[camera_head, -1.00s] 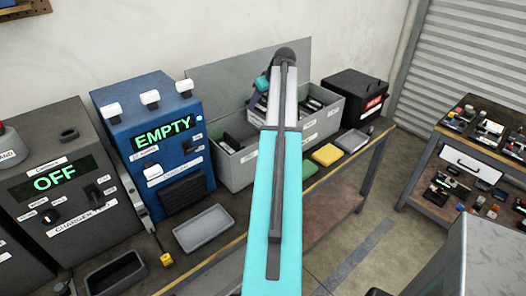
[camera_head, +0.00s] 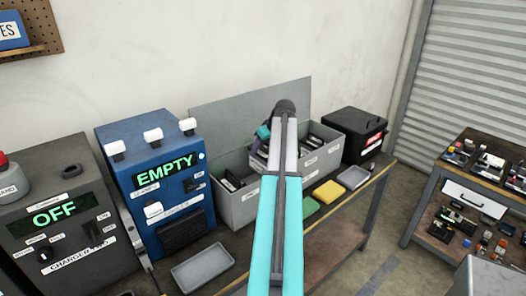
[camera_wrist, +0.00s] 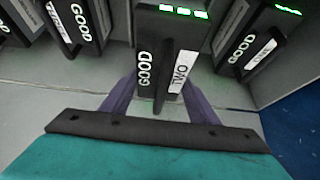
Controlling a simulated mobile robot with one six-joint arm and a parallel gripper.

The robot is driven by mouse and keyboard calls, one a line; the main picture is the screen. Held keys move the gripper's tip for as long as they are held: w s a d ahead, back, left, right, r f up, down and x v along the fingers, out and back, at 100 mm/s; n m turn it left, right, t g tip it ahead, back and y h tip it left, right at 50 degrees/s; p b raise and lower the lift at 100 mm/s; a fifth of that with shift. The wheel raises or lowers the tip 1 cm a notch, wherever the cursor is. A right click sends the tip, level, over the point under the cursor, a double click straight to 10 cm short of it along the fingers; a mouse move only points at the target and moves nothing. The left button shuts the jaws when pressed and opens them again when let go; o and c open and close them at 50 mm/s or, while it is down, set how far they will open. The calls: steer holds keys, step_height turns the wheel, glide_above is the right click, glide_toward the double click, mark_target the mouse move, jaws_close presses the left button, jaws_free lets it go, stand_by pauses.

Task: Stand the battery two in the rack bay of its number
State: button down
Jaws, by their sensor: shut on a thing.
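Battery two (camera_wrist: 172,55) is a dark block marked GOOD and TWO, with green lights on its top. It is in the middle of the wrist view. My gripper (camera_wrist: 160,88) is shut on it, with one purple finger at each side. In the head view my gripper (camera_head: 268,130) is over the open grey box (camera_head: 240,206), and my arm hides part of the box. Another GOOD battery (camera_wrist: 250,42) stands to the right in the wrist view. More GOOD batteries (camera_wrist: 75,25) stand to the left.
A blue machine (camera_head: 160,190) reading EMPTY stands left of the box, and a grey charger (camera_head: 62,225) reading OFF stands further left. A black box (camera_head: 352,132) is at the right. Green, yellow (camera_head: 328,192) and grey trays lie in front. A raised grey panel (camera_head: 225,115) stands behind.

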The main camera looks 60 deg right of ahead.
mark_target(262, 163)
steer(key=shift+f+p, duration=0.6)
steer(key=shift+f, duration=1.4)
steer(key=shift+f, duration=0.15)
steer(key=shift+f+p, duration=0.6)
steer(key=shift+f, duration=1.15)
steer(key=c, duration=0.7)
jaws_free()
steer(key=shift+f, duration=0.15)
steer(key=shift+s, duration=0.1)
steer(key=shift+b+v, duration=1.55)
steer(key=shift+v, duration=4.5)
